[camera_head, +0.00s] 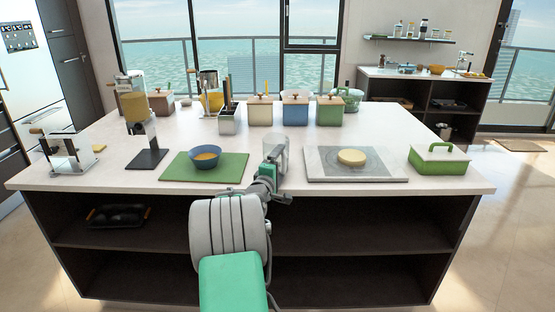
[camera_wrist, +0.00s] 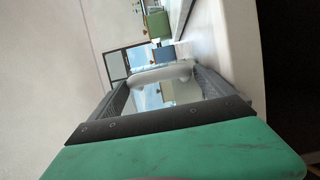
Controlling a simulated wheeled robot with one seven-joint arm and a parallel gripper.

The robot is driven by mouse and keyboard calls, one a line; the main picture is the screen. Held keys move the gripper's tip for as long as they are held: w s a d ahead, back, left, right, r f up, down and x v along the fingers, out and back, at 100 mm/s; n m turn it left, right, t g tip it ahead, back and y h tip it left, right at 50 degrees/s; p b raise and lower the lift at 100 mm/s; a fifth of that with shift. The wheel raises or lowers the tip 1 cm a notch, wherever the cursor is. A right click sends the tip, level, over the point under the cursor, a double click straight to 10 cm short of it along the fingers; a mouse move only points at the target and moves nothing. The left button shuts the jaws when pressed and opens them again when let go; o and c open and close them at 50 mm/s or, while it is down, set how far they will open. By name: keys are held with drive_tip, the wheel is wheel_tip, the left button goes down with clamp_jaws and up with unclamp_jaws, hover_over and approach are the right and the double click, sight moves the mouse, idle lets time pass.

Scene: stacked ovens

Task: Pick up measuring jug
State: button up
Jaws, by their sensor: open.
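The measuring jug (camera_head: 281,148) looks like a clear, see-through vessel standing near the front middle of the island counter. My gripper (camera_head: 272,158) is at its near side and partly covers it. In the wrist view my gripper (camera_wrist: 160,82) is open, with its two dark fingers apart. A pale, rounded, glassy part, apparently of the jug (camera_wrist: 160,73), lies between the fingertips. I cannot tell whether the fingers touch it.
Left of the jug, a blue bowl (camera_head: 205,157) sits on a green mat (camera_head: 232,169). To its right, a grey slab (camera_head: 391,172) holds a round yellow item. A green lidded dish (camera_head: 438,159) stands farther right. Several canisters (camera_head: 295,110) line the back.

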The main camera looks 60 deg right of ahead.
drive_tip(key=shift+c, duration=0.5)
drive_tip(key=c, duration=1.5)
drive_tip(key=shift+r, duration=0.1)
drive_tip(key=shift+c, duration=0.7)
drive_tip(key=shift+r, duration=0.1)
